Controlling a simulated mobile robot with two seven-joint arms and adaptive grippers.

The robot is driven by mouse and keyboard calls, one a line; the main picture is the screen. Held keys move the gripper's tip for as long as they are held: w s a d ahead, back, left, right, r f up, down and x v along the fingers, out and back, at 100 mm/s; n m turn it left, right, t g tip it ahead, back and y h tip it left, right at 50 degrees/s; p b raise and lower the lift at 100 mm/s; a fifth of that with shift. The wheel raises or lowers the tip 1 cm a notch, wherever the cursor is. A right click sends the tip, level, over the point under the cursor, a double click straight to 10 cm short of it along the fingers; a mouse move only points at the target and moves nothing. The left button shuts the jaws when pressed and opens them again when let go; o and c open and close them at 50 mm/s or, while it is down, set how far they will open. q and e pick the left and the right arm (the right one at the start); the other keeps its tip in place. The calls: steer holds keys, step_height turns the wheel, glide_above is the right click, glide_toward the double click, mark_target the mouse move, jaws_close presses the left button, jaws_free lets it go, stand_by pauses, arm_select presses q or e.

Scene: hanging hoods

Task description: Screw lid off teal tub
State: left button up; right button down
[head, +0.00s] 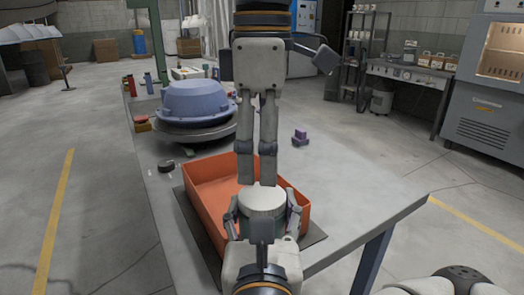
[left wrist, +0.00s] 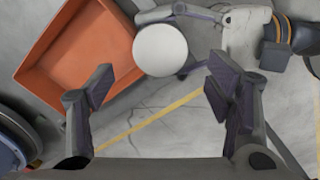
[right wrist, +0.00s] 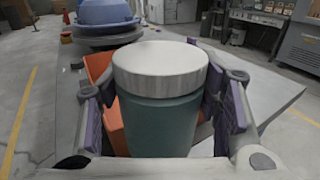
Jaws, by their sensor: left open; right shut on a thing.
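The teal tub (right wrist: 157,125) is upright in the right wrist view, with a wide white lid (right wrist: 160,68) on top. My right gripper (head: 262,212) is shut on the tub, its purple-padded fingers on either side below the lid. In the head view the lid (head: 262,200) hides most of the tub. My left gripper (head: 258,180) points down from above, open and empty, its fingertips near the lid's far edge. In the left wrist view the lid (left wrist: 160,50) lies ahead, between the fingers' directions; the exact gap is unclear.
An orange bin (head: 212,208) sits on the grey table (head: 375,205), close to the tub. A large blue domed part (head: 195,103) stands farther back left. A small dark disc (head: 166,166) lies left of the bin. The table's right side is clear.

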mark_target(262, 195)
arm_select(q)
steer(key=m, duration=0.2)
steer(key=r+m, duration=0.2)
steer(key=m, duration=0.1)
steer(key=shift+m, duration=0.3)
steer(key=shift+f, duration=0.35)
step_height(262, 195, down, 7)
steer(key=shift+f, duration=0.15)
steer(key=c, duration=1.1)
steer(key=n, duration=0.5)
steer(key=shift+c, duration=0.5)
steer(key=n, duration=0.4)
steer(key=shift+n, duration=0.4)
